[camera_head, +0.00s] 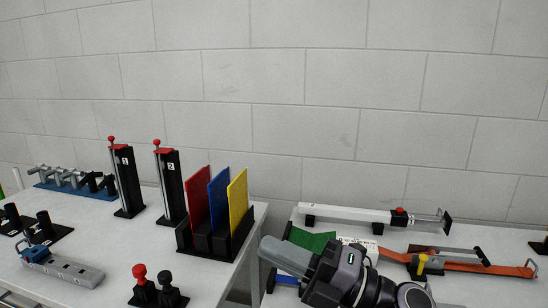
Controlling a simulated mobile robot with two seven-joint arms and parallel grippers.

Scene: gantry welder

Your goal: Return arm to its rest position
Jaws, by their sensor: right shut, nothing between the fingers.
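My right gripper (268,246) is at the lower middle right, with its grey fingers pointing left. Its fingers are shut and empty. They are in front of the gap between the two tables and the near left part of the right table. My dark right wrist hides part of that table and whatever lies behind it. My left gripper is not in view.
The left table (215,282) holds a black rack (218,246) with red, blue and yellow plates, and two upright posts marked 1 (127,182) and 2 (171,186). The right table holds a white bar tool (345,213) and an orange tool (490,268). A block wall stands behind.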

